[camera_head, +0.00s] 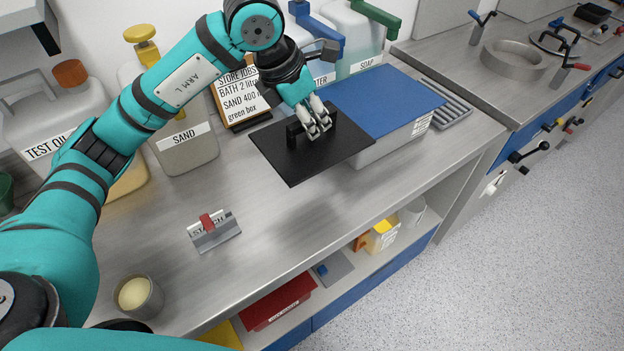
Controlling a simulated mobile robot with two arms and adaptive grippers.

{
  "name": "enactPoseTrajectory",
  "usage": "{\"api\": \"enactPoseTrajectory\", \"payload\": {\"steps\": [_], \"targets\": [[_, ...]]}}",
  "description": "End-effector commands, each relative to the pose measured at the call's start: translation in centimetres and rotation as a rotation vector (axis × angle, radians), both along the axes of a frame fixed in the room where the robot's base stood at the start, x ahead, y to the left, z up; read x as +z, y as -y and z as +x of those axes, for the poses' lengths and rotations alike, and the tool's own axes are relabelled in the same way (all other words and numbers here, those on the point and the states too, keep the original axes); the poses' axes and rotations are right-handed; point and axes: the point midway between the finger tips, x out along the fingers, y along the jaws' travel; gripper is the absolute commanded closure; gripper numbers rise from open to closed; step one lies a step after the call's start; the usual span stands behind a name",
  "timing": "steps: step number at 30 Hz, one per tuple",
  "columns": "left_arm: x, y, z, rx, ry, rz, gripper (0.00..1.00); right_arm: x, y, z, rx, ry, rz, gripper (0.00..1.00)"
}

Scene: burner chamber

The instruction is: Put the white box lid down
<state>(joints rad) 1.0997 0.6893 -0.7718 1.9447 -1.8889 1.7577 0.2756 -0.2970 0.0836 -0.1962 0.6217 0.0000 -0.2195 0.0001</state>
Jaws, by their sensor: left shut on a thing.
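My left gripper (318,130) is shut on the upright handle (296,133) of a flat black lid (290,160). The lid is roughly level over the counter, to the left of a white box (395,143) with a flat blue top (375,100). The lid hides part of the box's left end. I cannot tell whether the lid touches the counter or hangs just above it. My right gripper is not in view.
The steel counter (290,215) is clear in front of the lid. A SAND container (183,150) and a clipboard (237,100) stand behind to the left. A small scraper-like tool (213,232) and a cup (140,297) are nearer. A grooved grey tray (447,108) lies right of the box.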

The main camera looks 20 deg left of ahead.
Motion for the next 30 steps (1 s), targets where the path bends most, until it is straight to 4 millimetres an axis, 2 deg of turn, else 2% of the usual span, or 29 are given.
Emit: {"api": "enactPoseTrajectory", "payload": {"steps": [6,12,20,25,30], "targets": [[-5.9,-0.1,-0.2,0.000,-0.009,0.001,1.00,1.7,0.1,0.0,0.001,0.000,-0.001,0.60],[-9.9,0.0,-0.1,-0.002,-0.005,0.000,1.00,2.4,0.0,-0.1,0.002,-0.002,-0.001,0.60],[-12.0,0.0,-0.1,-0.002,-0.003,0.001,1.00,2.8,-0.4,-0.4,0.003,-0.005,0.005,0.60],[-14.4,0.0,-0.1,-0.002,-0.005,0.000,1.00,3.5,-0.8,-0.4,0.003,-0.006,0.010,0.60],[-15.0,0.0,0.0,-0.003,0.000,0.000,1.00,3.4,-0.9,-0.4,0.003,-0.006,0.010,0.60]]}}
